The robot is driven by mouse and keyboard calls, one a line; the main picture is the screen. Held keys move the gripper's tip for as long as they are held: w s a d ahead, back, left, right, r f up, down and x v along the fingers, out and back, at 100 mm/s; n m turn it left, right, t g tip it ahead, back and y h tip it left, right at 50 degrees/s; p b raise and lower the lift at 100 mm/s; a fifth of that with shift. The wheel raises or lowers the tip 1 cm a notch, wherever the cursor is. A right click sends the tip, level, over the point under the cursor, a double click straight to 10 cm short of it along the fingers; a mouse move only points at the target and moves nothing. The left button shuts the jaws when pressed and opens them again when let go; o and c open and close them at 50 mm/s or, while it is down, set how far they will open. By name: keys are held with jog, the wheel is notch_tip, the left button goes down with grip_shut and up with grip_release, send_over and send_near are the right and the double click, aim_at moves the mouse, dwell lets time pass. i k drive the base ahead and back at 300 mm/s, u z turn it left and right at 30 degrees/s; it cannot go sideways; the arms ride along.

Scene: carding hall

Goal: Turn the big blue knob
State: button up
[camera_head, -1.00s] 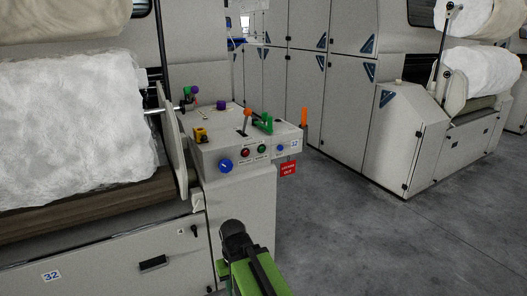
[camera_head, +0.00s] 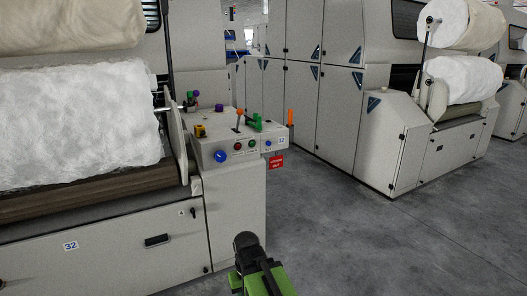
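The big blue knob (camera_head: 221,156) sits at the left of the front face of a grey control box on the carding machine. A smaller blue knob (camera_head: 268,143) is at the right of the same face. My green and black arm rises from the bottom of the view, in front of and below the control box. My gripper's fingers cannot be made out, so I cannot tell whether they are open or shut. The arm's dark end is apart from the big blue knob.
The control box also carries a red button (camera_head: 238,146), a green button (camera_head: 252,142), an orange-tipped lever (camera_head: 239,113), a green handle (camera_head: 255,123) and a yellow part (camera_head: 200,131). A red sign (camera_head: 276,161) hangs at its right. White fibre rolls (camera_head: 75,120) are left. Grey floor (camera_head: 345,235) is open at right.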

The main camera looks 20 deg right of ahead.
aim_at(220, 156)
jog(key=u, duration=0.25)
jog(key=i, duration=0.75)
jog(key=u, duration=5.95)
jog(key=i, duration=0.15)
jog(key=z, duration=2.85)
jog(key=k, duration=0.95)
jog(key=z, duration=0.75)
jog(key=i, duration=0.85)
jog(key=u, duration=0.05)
